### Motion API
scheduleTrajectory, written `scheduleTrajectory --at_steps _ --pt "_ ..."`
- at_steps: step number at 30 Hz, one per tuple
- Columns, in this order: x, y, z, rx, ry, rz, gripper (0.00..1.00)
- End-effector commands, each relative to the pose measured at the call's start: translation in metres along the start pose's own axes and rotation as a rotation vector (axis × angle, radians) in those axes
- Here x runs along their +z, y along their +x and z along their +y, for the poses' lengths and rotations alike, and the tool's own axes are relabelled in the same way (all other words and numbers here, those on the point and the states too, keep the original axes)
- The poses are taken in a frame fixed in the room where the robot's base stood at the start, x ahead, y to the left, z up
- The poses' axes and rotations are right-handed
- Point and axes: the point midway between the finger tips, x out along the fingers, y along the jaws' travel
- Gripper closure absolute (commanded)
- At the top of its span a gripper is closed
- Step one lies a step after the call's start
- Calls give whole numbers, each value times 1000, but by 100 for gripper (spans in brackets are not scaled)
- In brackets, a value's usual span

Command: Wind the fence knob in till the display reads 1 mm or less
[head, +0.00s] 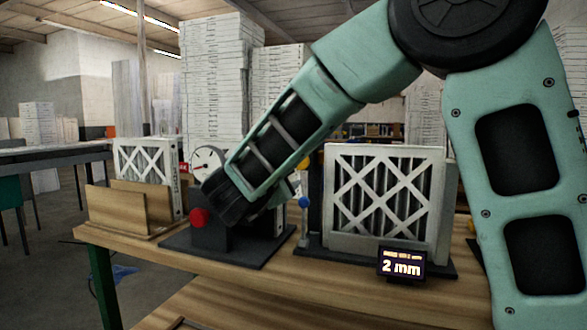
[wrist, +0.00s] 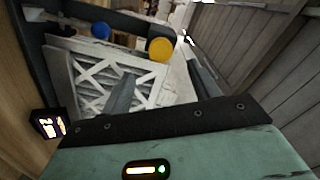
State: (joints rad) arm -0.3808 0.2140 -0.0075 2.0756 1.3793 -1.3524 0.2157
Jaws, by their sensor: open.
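The small display (head: 401,264) on the bench reads 2 mm; it also shows at the left edge of the wrist view (wrist: 48,124). Behind it a white-framed pleated filter (head: 385,200) stands upright in a dark fixture. At the fixture's left end are a yellow knob (head: 303,163) and a blue knob (head: 304,202). No label tells which is the fence knob. My gripper (wrist: 160,78) is open and empty. In the wrist view the yellow knob (wrist: 160,48) shows beyond the gap between its fingers, apparently apart from them, and the blue knob (wrist: 100,30) lies further left.
A dark block with a red button (head: 198,217) and a round dial gauge (head: 207,162) stand left of the fixture, partly behind my arm. A wooden holder (head: 125,208) with another filter is at the far left. The bench's front strip (head: 310,290) is clear.

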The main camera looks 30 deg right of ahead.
Motion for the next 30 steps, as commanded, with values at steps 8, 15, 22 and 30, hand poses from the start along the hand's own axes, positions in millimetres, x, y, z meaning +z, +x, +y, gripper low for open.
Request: scheduleTrajectory --at_steps 8,15,22,30 --pt "1 -58 0 -2 1 -4 39" --pt "0 -78 0 -1 1 -1 39" --pt "0 -80 0 0 0 0 39" --pt "0 -79 0 0 0 0 39"
